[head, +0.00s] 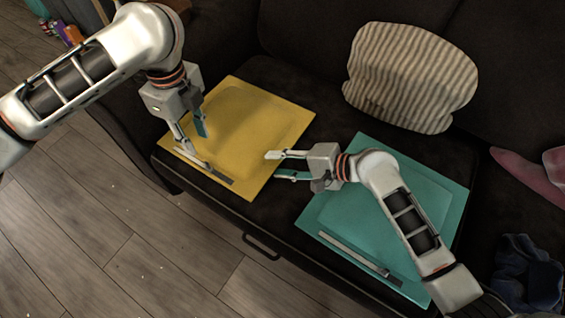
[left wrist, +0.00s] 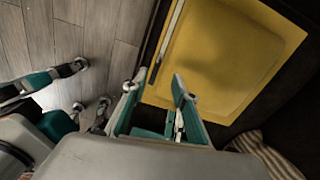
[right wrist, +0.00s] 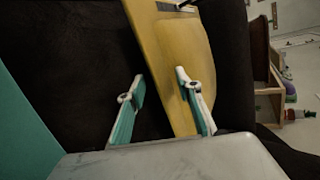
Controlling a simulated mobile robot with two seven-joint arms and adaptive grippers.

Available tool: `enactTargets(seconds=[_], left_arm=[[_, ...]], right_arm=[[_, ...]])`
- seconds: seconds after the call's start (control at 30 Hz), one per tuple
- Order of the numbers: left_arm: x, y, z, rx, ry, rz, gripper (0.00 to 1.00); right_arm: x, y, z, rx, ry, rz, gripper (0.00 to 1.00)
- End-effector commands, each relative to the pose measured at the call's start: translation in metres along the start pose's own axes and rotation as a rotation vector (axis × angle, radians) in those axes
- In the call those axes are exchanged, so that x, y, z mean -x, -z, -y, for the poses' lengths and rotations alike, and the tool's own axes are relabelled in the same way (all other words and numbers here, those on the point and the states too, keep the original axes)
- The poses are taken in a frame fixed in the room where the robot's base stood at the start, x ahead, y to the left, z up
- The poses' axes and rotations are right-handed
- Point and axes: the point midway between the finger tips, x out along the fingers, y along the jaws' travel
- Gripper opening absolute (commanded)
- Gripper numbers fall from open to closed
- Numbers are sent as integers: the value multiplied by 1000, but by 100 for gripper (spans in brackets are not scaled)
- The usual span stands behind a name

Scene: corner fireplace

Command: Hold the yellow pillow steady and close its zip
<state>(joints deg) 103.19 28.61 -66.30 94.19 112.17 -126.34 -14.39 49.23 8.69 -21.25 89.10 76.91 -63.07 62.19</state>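The yellow pillow (head: 255,112) lies flat on the dark sofa seat. A pale zip strip (head: 219,177) runs along its front-left edge, darker at the right end; the slider is too small to make out. My left gripper (head: 195,142) points down over the pillow near the left part of the zip, fingers apart. In the left wrist view the fingers have nothing between them, with the pillow (left wrist: 225,50) beyond. My right gripper (head: 275,166) is open by the pillow's right edge. Contact with the pillow cannot be told. The pillow also shows in the right wrist view (right wrist: 178,60).
A teal pillow (head: 430,200) with its own zip strip (head: 345,249) lies right, under my right arm. A striped cushion (head: 410,75) leans on the backrest. Pink cloth (head: 525,175) and dark blue cloth (head: 528,275) lie far right. Wooden floor is clear at front left.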

Motion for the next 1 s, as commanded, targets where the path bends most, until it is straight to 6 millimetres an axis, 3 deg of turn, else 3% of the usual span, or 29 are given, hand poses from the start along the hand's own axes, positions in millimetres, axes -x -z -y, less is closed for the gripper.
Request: enactTargets(seconds=[0.03,0.13,0.23,0.3,0.63,0.77,1.0], left_arm=[[0,0,0,0,0,0,28],[0,0,0,0,0,0,28],[0,0,0,0,0,0,28],[1,0,0,-5,0,0,13],[6,-1,1,-141,-7,-1,13],[-10,0,0,-140,-9,-3,13],[-56,0,-1,-138,-10,-3,13]], right_arm=[[0,0,0,0,0,0,27],[0,0,0,0,0,0,1],[0,0,0,0,0,0,0],[0,0,0,-1,0,0,0],[0,0,-1,-2,-1,0,0],[0,0,-2,-3,-2,0,0],[0,0,-3,-4,-3,0,0]])
